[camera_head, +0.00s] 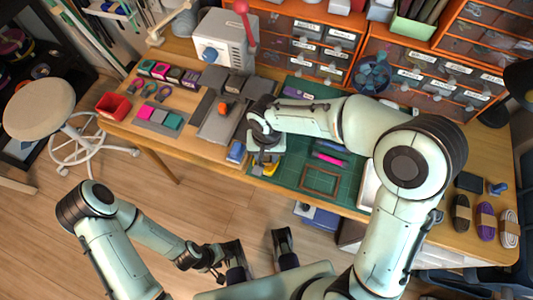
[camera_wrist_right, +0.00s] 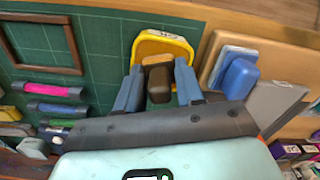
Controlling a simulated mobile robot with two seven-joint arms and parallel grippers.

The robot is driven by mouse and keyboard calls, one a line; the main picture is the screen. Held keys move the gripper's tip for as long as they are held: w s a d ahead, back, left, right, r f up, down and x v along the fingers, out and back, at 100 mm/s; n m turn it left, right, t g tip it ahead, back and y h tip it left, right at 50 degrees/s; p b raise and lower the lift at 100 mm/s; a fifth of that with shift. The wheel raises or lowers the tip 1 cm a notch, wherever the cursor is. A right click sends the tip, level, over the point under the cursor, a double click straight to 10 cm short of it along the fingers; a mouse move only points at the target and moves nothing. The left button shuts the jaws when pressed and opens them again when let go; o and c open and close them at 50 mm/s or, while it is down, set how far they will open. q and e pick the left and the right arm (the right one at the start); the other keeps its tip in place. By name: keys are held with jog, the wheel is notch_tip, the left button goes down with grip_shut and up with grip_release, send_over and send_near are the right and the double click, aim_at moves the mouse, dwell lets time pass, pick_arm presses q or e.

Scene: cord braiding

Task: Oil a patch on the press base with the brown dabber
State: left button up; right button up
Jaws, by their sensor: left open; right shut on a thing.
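My right gripper (camera_head: 265,158) is above the near edge of the green mat. In the right wrist view its fingers (camera_wrist_right: 158,88) are shut on the brown dabber (camera_wrist_right: 159,84), whose dark brown end shows between them. A yellow dish (camera_wrist_right: 176,44) lies just beyond the dabber; whether they touch is unclear. It also shows in the head view (camera_head: 272,170), partly hidden by the gripper. The press (camera_head: 222,42), a pale grey box with a red-knobbed lever, stands at the back of the table. Which grey surface is its base is unclear. My left gripper (camera_head: 258,252) is open and empty over the floor.
A blue block on a pale pad (camera_wrist_right: 236,72) lies beside the yellow dish. Grey plates (camera_head: 218,122) lie left of the green mat (camera_head: 340,185). The mat carries a brown frame (camera_head: 320,180) and pink and purple tools. Drawer cabinets (camera_head: 320,50) line the back. A red bin (camera_head: 113,106) stands at left.

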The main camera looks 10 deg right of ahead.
jog(key=shift+f, duration=0.1)
dwell(0.3)
jog(key=shift+r+p, duration=2.65)
jog(key=shift+r, duration=0.9)
